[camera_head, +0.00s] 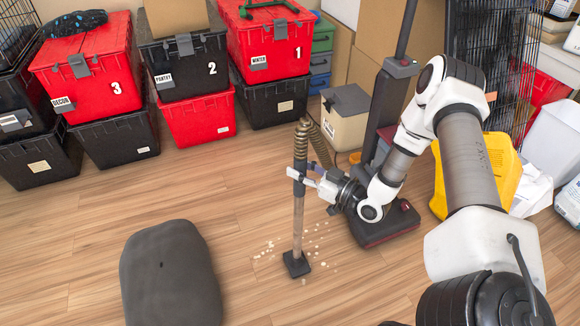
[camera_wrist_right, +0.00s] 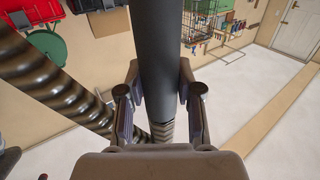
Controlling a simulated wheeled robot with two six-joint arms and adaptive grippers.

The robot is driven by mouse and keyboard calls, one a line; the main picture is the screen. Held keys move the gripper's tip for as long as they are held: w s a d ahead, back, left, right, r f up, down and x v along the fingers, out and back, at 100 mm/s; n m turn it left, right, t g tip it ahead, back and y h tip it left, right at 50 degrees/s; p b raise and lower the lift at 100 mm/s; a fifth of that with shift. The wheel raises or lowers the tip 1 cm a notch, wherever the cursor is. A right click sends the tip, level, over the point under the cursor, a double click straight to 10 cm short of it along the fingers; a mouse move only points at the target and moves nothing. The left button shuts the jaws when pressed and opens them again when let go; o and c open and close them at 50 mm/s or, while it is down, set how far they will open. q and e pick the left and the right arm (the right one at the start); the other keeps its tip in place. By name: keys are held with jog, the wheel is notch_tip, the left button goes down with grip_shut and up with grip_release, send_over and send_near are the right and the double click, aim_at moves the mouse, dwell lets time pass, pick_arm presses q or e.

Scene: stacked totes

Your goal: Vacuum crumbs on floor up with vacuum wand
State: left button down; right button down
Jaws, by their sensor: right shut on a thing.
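The vacuum wand (camera_head: 298,222) stands nearly upright with its dark nozzle (camera_head: 296,264) at the floor. Pale crumbs (camera_head: 268,248) lie scattered on the wood floor around the nozzle, on both sides of it. My right gripper (camera_head: 300,180) is shut on the wand's upper part. In the right wrist view the wand (camera_wrist_right: 158,60) passes between the fingers of the gripper (camera_wrist_right: 158,100). A ribbed hose (camera_head: 322,148) runs from the wand's top toward the upright vacuum body (camera_head: 385,225), behind my gripper. My left gripper is not in view.
Stacked totes (camera_head: 195,68) in red and black line the back. A grey rounded cushion-like object (camera_head: 171,275) lies on the floor at the lower left. A yellow container (camera_head: 490,170) and white bins stand at the right.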

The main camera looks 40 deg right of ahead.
jog(key=s+d+r+p, duration=0.1)
jog(key=d+p, duration=0.3)
jog(key=d, duration=0.1)
jog(key=s+d+r+p, duration=0.1)
jog(key=d+r+p, duration=0.1)
jog(key=d+p, duration=0.2)
jog(key=shift+s+d+r, duration=0.3)
jog(key=shift+s+d, duration=0.05)
jog(key=shift+d, duration=0.7)
